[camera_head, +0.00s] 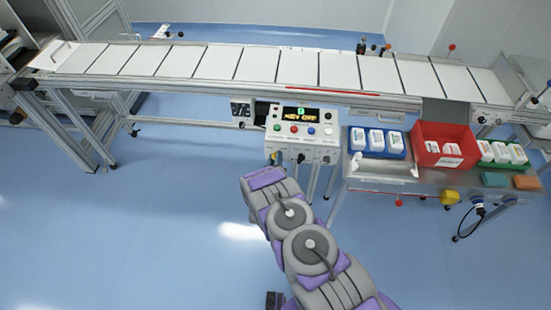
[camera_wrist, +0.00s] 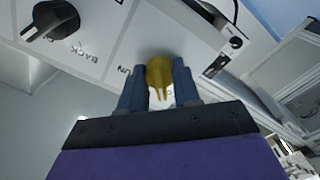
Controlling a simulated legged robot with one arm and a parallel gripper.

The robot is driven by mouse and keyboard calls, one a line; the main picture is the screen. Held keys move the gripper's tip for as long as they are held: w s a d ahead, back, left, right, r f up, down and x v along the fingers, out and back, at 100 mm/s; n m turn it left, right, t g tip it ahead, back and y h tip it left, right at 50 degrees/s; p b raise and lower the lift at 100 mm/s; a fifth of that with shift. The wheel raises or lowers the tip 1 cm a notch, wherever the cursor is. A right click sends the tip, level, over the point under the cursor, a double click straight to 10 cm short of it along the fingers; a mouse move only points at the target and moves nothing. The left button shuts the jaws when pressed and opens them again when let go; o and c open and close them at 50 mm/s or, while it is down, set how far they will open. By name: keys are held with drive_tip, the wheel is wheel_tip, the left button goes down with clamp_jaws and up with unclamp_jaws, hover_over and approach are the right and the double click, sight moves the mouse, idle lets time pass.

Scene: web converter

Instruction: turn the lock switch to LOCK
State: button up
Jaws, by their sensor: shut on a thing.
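In the wrist view, my gripper (camera_wrist: 158,80) has its two blue-grey fingers on either side of a yellow piece (camera_wrist: 160,72) at a white panel face (camera_wrist: 120,50), and is shut on it. The piece looks like the grip of a switch or key. Part of a label, seemingly ending in "UN", shows left of the fingers; no LOCK mark is readable. In the head view, the white control box (camera_head: 318,145) stands below the conveyor, its display (camera_head: 300,114) seeming to read "KEY OFF". My arm reaches up to the box's lower left.
A black knob (camera_wrist: 50,20) with a "BACK" label sits on the same panel, left of my fingers. A metal side table (camera_head: 375,185) with a blue tray, a red bin (camera_head: 443,145) and a green tray stands right. The conveyor (camera_head: 260,66) runs behind; floor at left is clear.

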drive_tip(key=shift+a+n, duration=0.2)
drive_tip(key=shift+n, duration=0.1)
drive_tip(key=o, duration=1)
drive_tip(key=shift+a, duration=0.1)
drive_tip(key=shift+o, duration=0.2)
drive_tip(key=shift+s, duration=0.25)
drive_tip(key=s+p, duration=0.2)
drive_tip(key=s, duration=1.4)
drive_tip(key=shift+s+a+p, duration=0.3)
drive_tip(key=shift+s+p, duration=0.1)
drive_tip(key=shift+w, duration=0.1)
